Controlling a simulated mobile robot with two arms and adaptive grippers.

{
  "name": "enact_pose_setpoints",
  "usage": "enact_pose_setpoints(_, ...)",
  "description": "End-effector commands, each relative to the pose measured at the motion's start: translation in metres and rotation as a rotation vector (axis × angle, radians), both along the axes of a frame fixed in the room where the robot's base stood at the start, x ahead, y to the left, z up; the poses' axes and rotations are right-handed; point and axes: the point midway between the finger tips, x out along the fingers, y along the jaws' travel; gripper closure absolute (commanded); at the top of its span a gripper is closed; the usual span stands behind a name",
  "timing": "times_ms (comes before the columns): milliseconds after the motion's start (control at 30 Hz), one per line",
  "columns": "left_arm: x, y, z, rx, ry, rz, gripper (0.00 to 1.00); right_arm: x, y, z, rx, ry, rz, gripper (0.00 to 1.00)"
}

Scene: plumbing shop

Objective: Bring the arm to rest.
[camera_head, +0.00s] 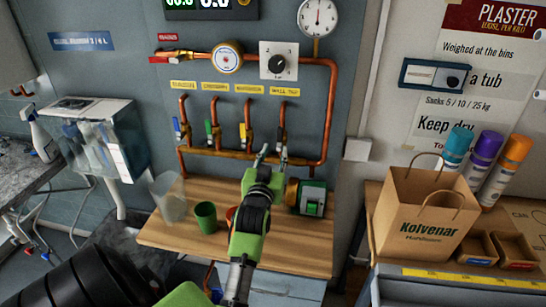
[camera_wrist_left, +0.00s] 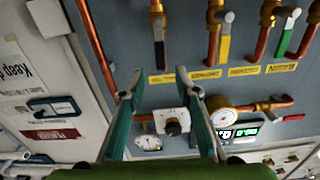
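My left arm is green and black and rises from the bottom middle of the head view. Its gripper (camera_head: 272,156) is in front of the pipe wall, near the lower end of the rightmost valve pipe (camera_head: 283,112). In the left wrist view the fingers of the gripper (camera_wrist_left: 159,82) stand apart with nothing held between them. I cannot tell whether a finger touches the valve. My right gripper is in neither view.
A wooden bench (camera_head: 170,236) holds a clear beaker (camera_head: 169,198), a green cup (camera_head: 206,218) and a green-fronted device (camera_head: 312,198) close to my arm. Copper pipes, a dial gauge (camera_head: 227,57) and a black knob (camera_head: 278,64) are on the wall. A paper bag (camera_head: 425,208) stands right.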

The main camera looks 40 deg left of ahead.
Motion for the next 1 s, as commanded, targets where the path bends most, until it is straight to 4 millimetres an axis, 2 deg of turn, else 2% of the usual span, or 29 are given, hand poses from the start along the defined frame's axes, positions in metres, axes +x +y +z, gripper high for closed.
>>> enact_pose_setpoints(200,-0.013,-0.008,0.001,0.000,0.000,0.000,0.70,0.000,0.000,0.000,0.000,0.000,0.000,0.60)
enact_pose_setpoints(767,-0.013,-0.009,0.000,0.000,0.002,-0.002,0.70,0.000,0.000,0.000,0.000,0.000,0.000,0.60)
enact_pose_setpoints(867,-0.015,-0.018,-0.009,-0.009,0.042,-0.024,0.70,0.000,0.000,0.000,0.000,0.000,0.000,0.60)
enact_pose_setpoints(967,-0.022,-0.043,-0.034,-0.032,0.149,-0.085,0.70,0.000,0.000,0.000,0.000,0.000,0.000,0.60)
enact_pose_setpoints(1000,-0.028,-0.059,-0.049,-0.047,0.215,-0.120,0.70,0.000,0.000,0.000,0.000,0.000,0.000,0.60)
